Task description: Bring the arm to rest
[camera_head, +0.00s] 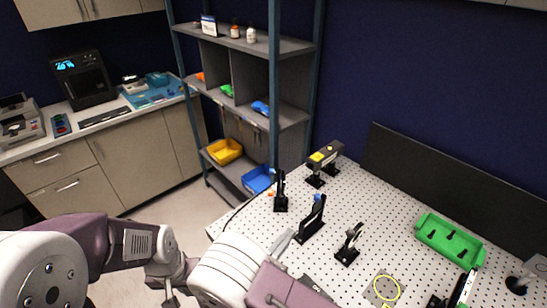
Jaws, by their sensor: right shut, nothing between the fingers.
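The view shows mauve and white links of my arms across the lower left and lower middle. My right gripper (283,241) is shut and empty. It shows as a narrow pale grey tip beyond the links, over the left part of the white perforated board (355,215). The rest of it is hidden behind the arm. No fingers that I can make out as my left gripper's show.
Black upright fixtures (311,220) stand on the board close to the right gripper. A green tray (450,240) and a yellow ring (387,288) are farther right. A shelf rack (275,100) stands behind. Open floor (180,212) lies left of the board.

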